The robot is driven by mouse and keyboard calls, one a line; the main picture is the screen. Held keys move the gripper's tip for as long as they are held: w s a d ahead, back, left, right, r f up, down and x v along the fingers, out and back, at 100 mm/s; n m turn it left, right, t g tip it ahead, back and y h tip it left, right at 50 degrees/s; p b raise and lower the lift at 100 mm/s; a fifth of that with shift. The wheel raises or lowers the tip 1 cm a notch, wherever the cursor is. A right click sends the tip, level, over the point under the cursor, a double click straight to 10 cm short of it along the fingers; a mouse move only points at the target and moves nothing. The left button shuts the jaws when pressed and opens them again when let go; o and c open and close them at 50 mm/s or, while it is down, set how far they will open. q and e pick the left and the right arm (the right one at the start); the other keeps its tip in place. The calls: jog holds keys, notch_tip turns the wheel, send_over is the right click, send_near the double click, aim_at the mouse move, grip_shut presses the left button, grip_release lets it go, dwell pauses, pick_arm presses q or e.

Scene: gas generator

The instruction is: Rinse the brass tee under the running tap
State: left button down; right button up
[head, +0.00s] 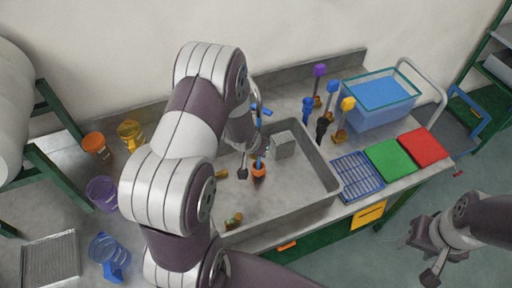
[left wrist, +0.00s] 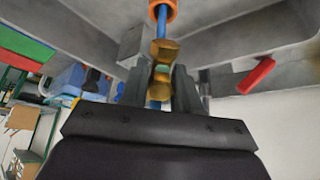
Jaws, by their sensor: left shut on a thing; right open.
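My left gripper (left wrist: 160,88) is shut on the brass tee (left wrist: 162,52), which shows between its fingers in the left wrist view. A blue column like a water stream (left wrist: 161,25) lines up with the tee and shows on both sides of it. The stream meets an orange ring-shaped piece (left wrist: 165,8); this also stands in the sink in the head view (head: 259,171). In the head view my left arm reaches over the sink beside the tap (head: 258,96) and mostly hides the held tee. My right gripper (head: 428,258) is open and empty, above the floor at right.
The grey sink (head: 325,165) holds a grey block (head: 284,144) and small brass pieces (head: 233,220). Colour-topped fittings (head: 345,112), a blue bin (head: 382,96), a blue rack (head: 357,177), green (head: 390,157) and red (head: 423,146) mats lie right. Several cups (head: 101,192) stand left.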

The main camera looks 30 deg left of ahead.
pick_arm(q)
jog(key=shift+w+d+b, duration=0.1)
jog(key=shift+d+b, duration=0.25)
jog(key=shift+d, duration=0.25)
jog(key=s+d+p, duration=0.1)
jog(key=s, duration=0.7)
dwell(1.1)
jog(key=s+r+p, duration=0.4)
jog(key=s, duration=0.1)
jog(key=shift+d+p, duration=0.35)
jog(key=shift+d, duration=0.05)
